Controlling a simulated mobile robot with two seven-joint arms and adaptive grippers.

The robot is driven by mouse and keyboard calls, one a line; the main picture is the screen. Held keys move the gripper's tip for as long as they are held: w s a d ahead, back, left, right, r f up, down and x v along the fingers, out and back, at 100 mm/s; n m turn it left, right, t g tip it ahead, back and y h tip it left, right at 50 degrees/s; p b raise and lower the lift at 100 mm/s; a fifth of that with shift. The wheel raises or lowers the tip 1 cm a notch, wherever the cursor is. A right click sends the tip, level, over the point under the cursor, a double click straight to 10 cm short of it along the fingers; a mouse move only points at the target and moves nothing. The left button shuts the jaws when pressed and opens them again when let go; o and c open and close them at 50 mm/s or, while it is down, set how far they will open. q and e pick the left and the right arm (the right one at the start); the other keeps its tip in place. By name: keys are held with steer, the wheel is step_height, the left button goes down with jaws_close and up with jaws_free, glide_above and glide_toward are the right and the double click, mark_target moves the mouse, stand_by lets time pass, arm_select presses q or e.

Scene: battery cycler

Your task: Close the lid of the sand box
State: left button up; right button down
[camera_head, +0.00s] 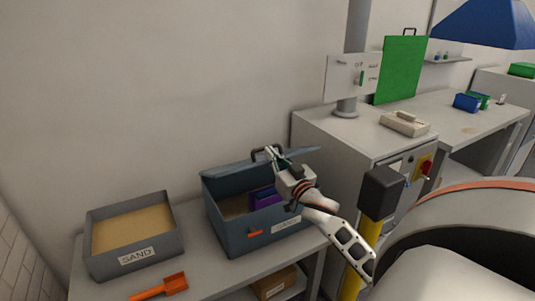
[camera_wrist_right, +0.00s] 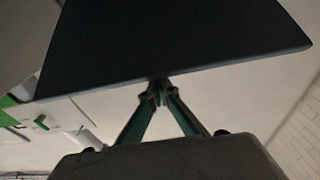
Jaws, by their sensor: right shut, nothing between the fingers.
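The blue-grey sand box (camera_head: 232,238) with a SAND label and orange latch stands on the low table. Its lid (camera_head: 304,156) is open, raised at the back and seen almost edge-on, with a dark handle near it. Sand and a purple item (camera_head: 264,198) show inside. My right gripper (camera_head: 270,154) is shut and empty, above the box at the lid. In the right wrist view, the closed fingertips (camera_wrist_right: 158,92) meet the edge of a dark panel, apparently the lid (camera_wrist_right: 170,45); whether they touch is unclear. My right wrist hides part of the box and lid. My left gripper is not in view.
An open grey sand tray (camera_head: 180,240) stands left of the box, with an orange scoop (camera_head: 162,287) in front. A grey cabinet (camera_head: 330,134) is close on the right. A yellow post (camera_head: 368,232) stands beside my right arm.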

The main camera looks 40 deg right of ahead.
steer(key=shift+s+a+f+t+h+b, duration=0.2)
steer(key=shift+s+f+t+b, duration=0.4)
steer(key=shift+f+b, duration=1.25)
steer(key=shift+s+a+f+t+h+b, duration=0.15)
steer(key=shift+s+f+t+b, duration=0.45)
steer(key=shift+f+b, duration=1.15)
steer(key=shift+s+a+f+t+h+b, duration=0.1)
steer(key=shift+s+f+t+h+b, duration=0.2)
steer(key=shift+s+f+b, duration=1.05)
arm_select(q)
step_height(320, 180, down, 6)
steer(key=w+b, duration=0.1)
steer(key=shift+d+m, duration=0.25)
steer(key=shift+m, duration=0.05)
arm_select(e)
steer(key=shift+w+f, duration=0.2)
steer(key=shift+f, duration=0.3)
steer(key=shift+w+f, duration=0.2)
steer(key=shift+f, duration=0.25)
steer(key=shift+f, duration=0.1)
